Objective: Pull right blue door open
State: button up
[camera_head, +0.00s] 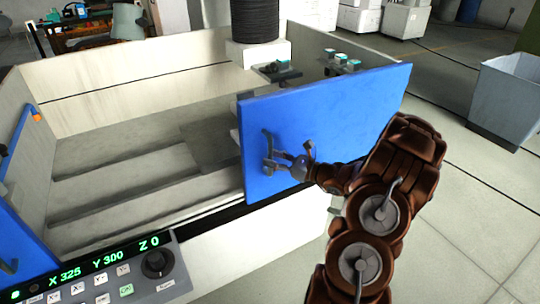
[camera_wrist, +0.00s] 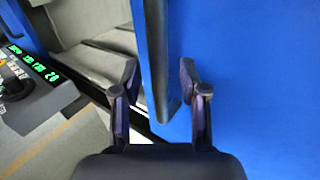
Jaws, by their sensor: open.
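The right blue door (camera_head: 345,110) is a flat blue panel at the right front of the machine tank. It also fills the right of the wrist view (camera_wrist: 260,80). My gripper (camera_head: 278,165) is in front of the door at the handle. In the wrist view my gripper (camera_wrist: 160,70) is open, with one finger on each side of the handle bar (camera_wrist: 158,50). I cannot tell whether either finger touches the bar.
A control panel (camera_head: 100,272) with green readouts lies at the lower left. Another blue door (camera_head: 25,255) shows at the left edge. The tank interior (camera_head: 120,160) is visible between the doors. A grey bin (camera_head: 505,98) stands on open floor at right.

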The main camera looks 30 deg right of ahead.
jog(key=shift+w+a, duration=0.3)
jog(key=shift+w, duration=0.3)
grip_shut()
dwell(0.3)
